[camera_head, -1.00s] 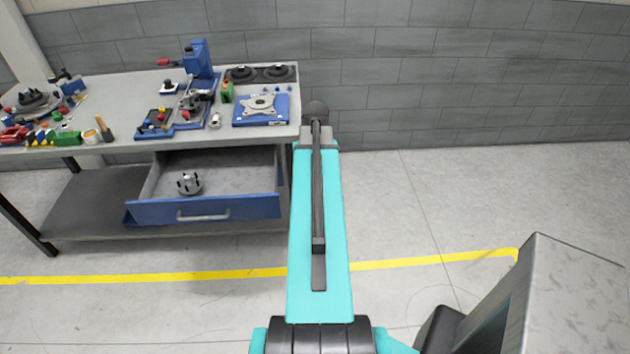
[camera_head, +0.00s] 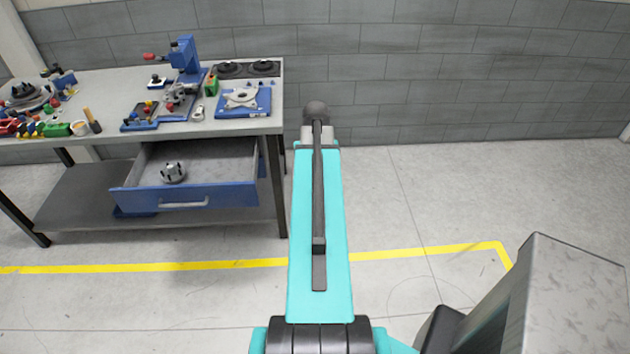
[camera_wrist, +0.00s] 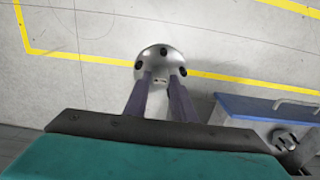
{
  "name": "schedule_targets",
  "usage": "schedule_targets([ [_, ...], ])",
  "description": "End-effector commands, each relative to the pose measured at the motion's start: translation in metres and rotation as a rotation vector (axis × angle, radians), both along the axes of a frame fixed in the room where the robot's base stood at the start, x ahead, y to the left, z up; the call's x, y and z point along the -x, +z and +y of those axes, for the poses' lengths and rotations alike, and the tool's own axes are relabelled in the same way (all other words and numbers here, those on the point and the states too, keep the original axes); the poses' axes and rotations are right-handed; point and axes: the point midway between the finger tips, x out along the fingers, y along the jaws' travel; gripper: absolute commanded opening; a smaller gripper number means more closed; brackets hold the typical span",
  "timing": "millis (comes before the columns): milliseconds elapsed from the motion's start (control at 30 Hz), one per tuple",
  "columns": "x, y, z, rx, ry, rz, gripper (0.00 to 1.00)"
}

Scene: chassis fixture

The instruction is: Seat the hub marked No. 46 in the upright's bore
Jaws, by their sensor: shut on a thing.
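In the wrist view my gripper (camera_wrist: 162,80) is shut on a silver, dome-shaped hub (camera_wrist: 160,58) with dark round holes. Any number on this hub is too small to read. A blue fixture (camera_head: 185,55) with metal parts stands on the workbench. I cannot make out which part is the upright or its bore.
The workbench (camera_head: 222,122) stands at left with its blue-fronted drawer (camera_head: 185,195) pulled out. A blue base with a light plate (camera_head: 242,97), dark round parts (camera_head: 247,68) and small coloured items crowd its top. Floor with a yellow line (camera_head: 420,251) is open in front.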

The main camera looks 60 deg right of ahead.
Motion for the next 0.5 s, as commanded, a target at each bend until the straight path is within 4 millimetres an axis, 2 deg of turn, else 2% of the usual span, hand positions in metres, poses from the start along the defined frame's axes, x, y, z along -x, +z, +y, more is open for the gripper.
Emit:
schedule_targets([
  [167, -0.007, -0.001, 0.004, 0.001, 0.014, -0.001, 0.0],
  [500, -0.035, -0.006, 0.024, 0.001, 0.072, -0.001, 0.0],
])
